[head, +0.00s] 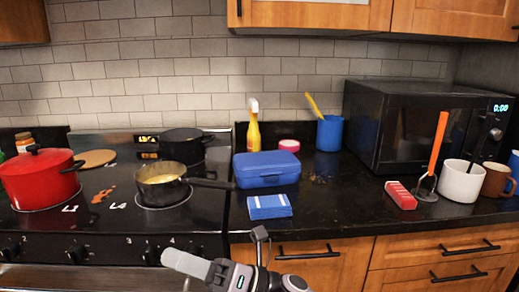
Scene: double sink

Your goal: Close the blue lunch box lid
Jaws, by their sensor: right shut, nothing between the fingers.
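The blue lunch box (266,170) stands on the black counter right of the stove in the head view. Its lid lies down over the base, and I see no open gap between them. The box's back side is hidden. My right gripper (187,264) is at the bottom of the view, in front of the stove and counter edge, its pale grey fingers shut and pointing left. It is empty and apart from the lunch box, which is farther back and up to the right. My left gripper is out of view.
A blue-and-white striped cloth (269,206) lies in front of the box. A pan (161,184) on the stove has its handle reaching toward the box. A yellow bottle (253,132) and blue cup (329,133) stand behind. Counter right of the box is clear up to a red-and-white packet (400,195).

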